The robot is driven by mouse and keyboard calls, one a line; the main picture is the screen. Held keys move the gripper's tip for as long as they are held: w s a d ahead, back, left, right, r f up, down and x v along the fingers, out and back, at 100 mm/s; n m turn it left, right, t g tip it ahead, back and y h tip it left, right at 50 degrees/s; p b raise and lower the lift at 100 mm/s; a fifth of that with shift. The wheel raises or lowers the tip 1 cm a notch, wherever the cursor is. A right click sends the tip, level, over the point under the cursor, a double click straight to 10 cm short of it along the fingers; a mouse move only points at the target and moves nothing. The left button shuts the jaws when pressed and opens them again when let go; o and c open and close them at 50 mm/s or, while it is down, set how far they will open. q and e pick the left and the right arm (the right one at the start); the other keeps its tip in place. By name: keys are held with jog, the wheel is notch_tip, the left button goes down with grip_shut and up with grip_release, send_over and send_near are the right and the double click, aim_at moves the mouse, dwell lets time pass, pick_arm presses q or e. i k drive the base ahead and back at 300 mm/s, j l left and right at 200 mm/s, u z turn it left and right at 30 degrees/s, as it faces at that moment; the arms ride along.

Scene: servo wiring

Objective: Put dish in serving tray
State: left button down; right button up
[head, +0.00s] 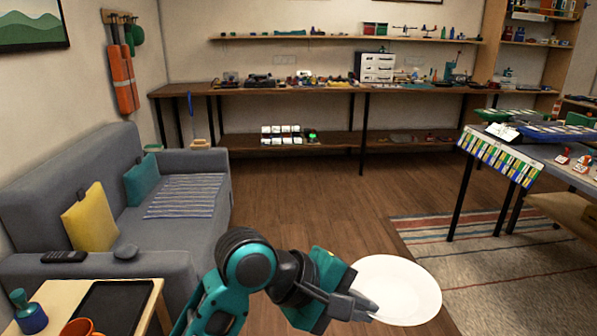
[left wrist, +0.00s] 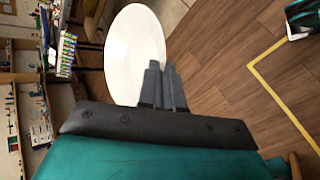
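The dish is a round white plate (head: 402,292), held in the air at the lower middle of the head view. My left gripper (head: 362,302) is shut on its near left edge. In the left wrist view the plate (left wrist: 133,50) stands out past the closed fingers (left wrist: 162,85), which pinch its rim. A black rectangular tray (head: 112,308), which looks like the serving tray, lies on a light wooden table at the lower left of the head view. The plate is well to the right of this tray. My right gripper is not in view.
The wooden table (head: 52,293) also bears a teal bottle (head: 28,312) and an orange cup (head: 80,328) beside the tray. A grey sofa (head: 180,235) stands behind it. Open wooden floor (head: 290,205) lies ahead, and a cluttered table (head: 560,155) stands at right.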

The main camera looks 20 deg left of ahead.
aim_at(112, 308)
jog(key=i+u, duration=0.15)
jog(key=i, duration=0.4)
jog(key=i+l+u, duration=0.2)
jog(key=i, duration=0.35)
jog(key=i+u, duration=0.4)
jog(key=i+l+u, duration=0.1)
jog(key=i+u, duration=0.35)
jog(key=i+j+u, duration=0.1)
jog(key=i+u, duration=0.35)
jog(key=i+l+u, duration=0.1)
jog(key=i+u, duration=0.5)
jog(key=u, duration=0.35)
jog(key=i+u, duration=0.15)
jog(key=u, duration=1.2)
